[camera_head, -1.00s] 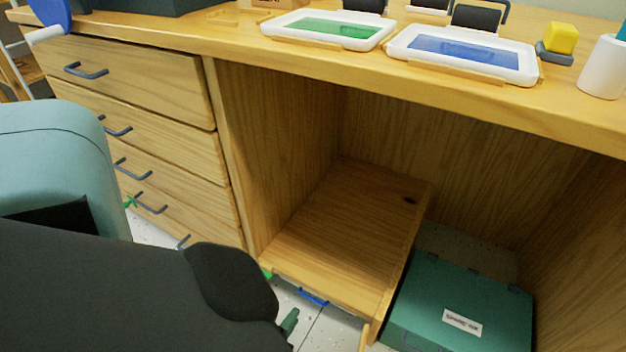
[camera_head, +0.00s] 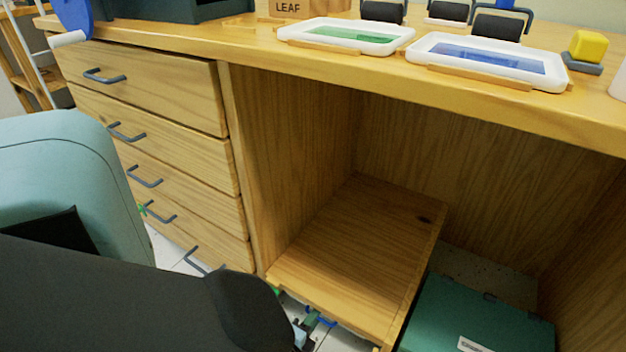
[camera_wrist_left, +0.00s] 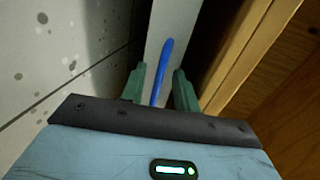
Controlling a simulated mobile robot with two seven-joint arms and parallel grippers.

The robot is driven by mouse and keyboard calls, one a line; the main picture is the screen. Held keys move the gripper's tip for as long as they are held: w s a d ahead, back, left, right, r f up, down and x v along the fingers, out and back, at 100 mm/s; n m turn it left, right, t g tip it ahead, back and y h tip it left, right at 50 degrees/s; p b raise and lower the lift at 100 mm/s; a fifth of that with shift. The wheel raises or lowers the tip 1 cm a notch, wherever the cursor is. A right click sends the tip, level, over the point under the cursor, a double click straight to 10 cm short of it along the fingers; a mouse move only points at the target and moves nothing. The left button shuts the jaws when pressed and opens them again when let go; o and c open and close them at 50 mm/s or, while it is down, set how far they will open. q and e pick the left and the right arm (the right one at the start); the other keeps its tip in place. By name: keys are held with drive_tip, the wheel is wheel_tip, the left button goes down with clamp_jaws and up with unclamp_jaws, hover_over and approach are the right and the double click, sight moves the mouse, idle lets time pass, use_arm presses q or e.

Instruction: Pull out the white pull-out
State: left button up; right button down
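In the left wrist view a blue bar handle (camera_wrist_left: 162,72) stands between the two green fingers of my left gripper (camera_wrist_left: 158,85). A gap shows on each side of it, so the gripper looks open around it. A pale grey-white face (camera_wrist_left: 185,25), perhaps the pull-out's front, lies behind the handle. In the head view the blue handle (camera_head: 328,322) shows low under the front edge of the wooden shelf (camera_head: 350,245). A green fingertip of my left gripper (camera_head: 308,324) is beside it. My own arm hides much of this area. The right gripper is not in view.
A column of wooden drawers (camera_head: 170,140) with dark handles is at the left. A green box (camera_head: 475,315) stands right of the shelf. Trays with green (camera_head: 345,35) and blue (camera_head: 490,60) ink lie on the desk top. The space above the shelf is clear.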

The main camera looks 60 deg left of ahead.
use_arm(q)
drive_tip(key=shift+c, duration=0.8)
drive_tip(key=c, duration=0.5)
clamp_jaws()
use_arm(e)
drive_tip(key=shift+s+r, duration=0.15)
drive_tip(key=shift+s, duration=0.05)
use_arm(q)
drive_tip(key=shift+s, duration=0.1)
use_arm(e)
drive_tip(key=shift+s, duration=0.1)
